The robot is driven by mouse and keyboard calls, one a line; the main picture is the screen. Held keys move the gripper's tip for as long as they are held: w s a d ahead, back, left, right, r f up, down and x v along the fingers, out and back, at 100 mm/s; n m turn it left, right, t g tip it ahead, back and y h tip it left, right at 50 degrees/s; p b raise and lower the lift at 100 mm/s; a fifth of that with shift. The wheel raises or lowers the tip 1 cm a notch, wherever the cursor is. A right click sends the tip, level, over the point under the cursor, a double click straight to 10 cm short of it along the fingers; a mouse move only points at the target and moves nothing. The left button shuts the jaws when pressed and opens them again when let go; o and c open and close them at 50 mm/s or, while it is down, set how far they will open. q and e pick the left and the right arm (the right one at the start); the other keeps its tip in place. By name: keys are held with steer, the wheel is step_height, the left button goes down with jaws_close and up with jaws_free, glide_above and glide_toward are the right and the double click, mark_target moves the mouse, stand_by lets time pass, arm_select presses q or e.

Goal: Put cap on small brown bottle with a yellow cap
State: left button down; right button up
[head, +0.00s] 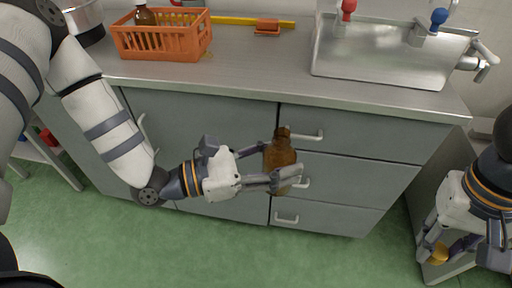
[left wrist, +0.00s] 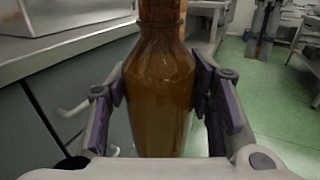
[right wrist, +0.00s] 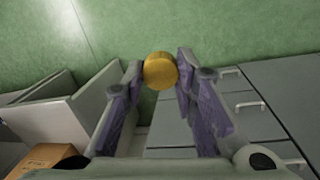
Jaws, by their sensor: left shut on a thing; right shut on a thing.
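A brown bottle (head: 281,158) without a cap is upright in my left gripper (head: 282,176), in front of the grey drawers. My left gripper is shut around its body; the bottle also fills the middle of the left wrist view (left wrist: 160,95). My right gripper (head: 445,250) is low at the right edge of the head view, shut on a yellow cap (head: 439,255). In the right wrist view the yellow cap (right wrist: 160,70) sits between the fingertips. The two grippers are well apart, with the cap lower than the bottle. Part of my right gripper is cut off by the frame.
The steel counter (head: 250,75) runs behind my left gripper. An orange basket (head: 160,42) holding another brown bottle (head: 145,15) stands on it, beside an orange brush (head: 267,27) and a sink (head: 385,55). Grey drawers (head: 340,170) are close behind the held bottle. Green floor is clear between the grippers.

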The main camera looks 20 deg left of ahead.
arm_select(q)
steer(key=d+m+g+h, duration=0.1)
steer(key=d, duration=0.1)
steer(key=d+m+g+h, duration=0.1)
steer(key=g, duration=0.1)
steer(key=d+m+g, duration=0.1)
steer(key=d+g, duration=0.1)
steer(key=shift+w+d+f+m+h, duration=0.3)
steer(key=shift+w+d+f+h, duration=0.05)
steer(key=shift+h, duration=0.05)
arm_select(e)
steer(key=w+a+r, duration=0.7)
steer(key=a+r, duration=0.2)
steer(key=a, duration=0.2)
steer(key=s+a+r+y, duration=0.1)
steer(key=a+r, duration=0.6)
steer(key=a, duration=0.4)
steer(key=shift+s+a+r+y, duration=0.25)
steer(key=shift+s+a+y, duration=0.05)
steer(key=shift+s, duration=0.05)
steer(key=shift+f, duration=0.1)
steer(key=shift+f, duration=1.9)
